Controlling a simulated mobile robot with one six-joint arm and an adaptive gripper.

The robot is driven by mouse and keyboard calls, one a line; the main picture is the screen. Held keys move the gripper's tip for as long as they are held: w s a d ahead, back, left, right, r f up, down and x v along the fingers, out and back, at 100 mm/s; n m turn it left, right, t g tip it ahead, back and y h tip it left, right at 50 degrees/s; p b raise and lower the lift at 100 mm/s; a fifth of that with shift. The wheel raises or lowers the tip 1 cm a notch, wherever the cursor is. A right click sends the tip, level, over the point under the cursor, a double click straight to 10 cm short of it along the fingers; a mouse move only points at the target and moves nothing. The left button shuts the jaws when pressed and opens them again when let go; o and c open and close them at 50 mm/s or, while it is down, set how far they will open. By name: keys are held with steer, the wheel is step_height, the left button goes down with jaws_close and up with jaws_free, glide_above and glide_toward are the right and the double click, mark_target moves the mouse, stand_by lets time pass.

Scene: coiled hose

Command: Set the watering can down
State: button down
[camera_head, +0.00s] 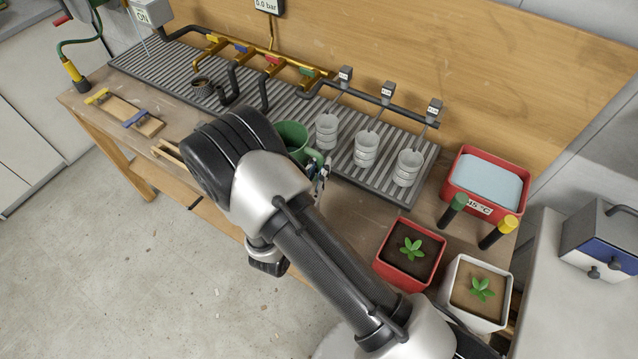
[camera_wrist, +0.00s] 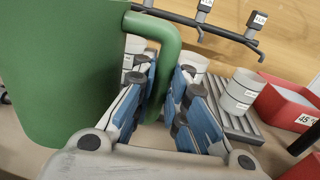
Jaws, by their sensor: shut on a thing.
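The green watering can (camera_head: 291,139) is partly hidden behind my arm in the head view, near the front edge of the ribbed metal rack. In the wrist view the green can (camera_wrist: 65,75) fills the left side, with its handle (camera_wrist: 168,62) reaching down between my fingers. My gripper (camera_wrist: 170,95) has its blue-padded fingers on either side of the handle and is shut on it. In the head view my gripper (camera_head: 320,174) shows only in part beside the can.
A red tub of water (camera_head: 487,182), a red pot (camera_head: 410,251) and a white pot (camera_head: 478,292) with seedlings are at the right. Brass valve piping (camera_head: 270,62) runs behind.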

steer(key=shift+f+b, duration=0.75)
steer(key=shift+f, duration=1.7)
steer(key=shift+f, duration=0.15)
steer(key=c, duration=1.6)
jaws_free()
